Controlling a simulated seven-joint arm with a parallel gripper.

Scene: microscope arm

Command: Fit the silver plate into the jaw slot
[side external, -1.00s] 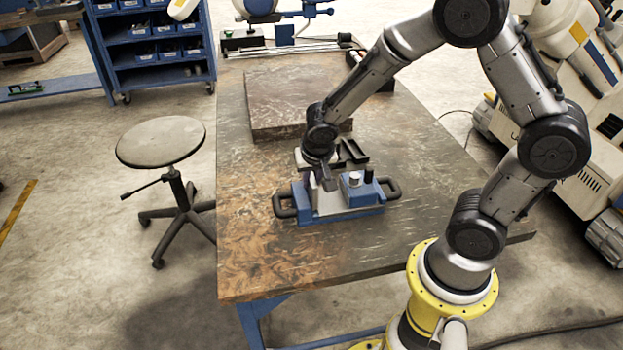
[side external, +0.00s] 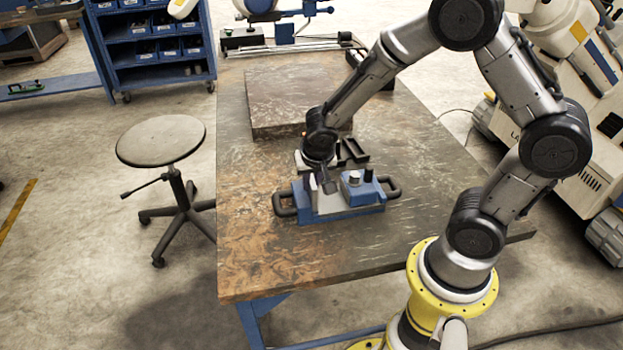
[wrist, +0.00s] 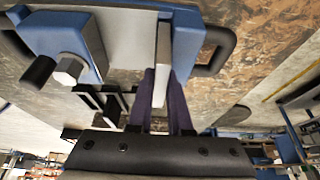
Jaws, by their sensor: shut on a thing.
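My gripper (wrist: 164,110) is shut on the silver plate (wrist: 161,62), a thin pale strip held between its two dark fingers. The blue and grey jaw fixture (wrist: 125,35) fills the upper part of the wrist view, and the plate overlaps its grey face beside the blue right end. I cannot tell whether the plate is inside the jaw slot. In the side external view my gripper (side external: 328,183) is low over the left part of the blue fixture (side external: 350,213), and the plate is mostly hidden there.
A black forked stand (side external: 352,151) is close behind the fixture. Black handles (side external: 284,204) stick out at both fixture ends, and a knob and bolt (wrist: 66,70) project from it. A dark stone slab (side external: 290,95) lies farther back. The table front (side external: 270,265) is clear.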

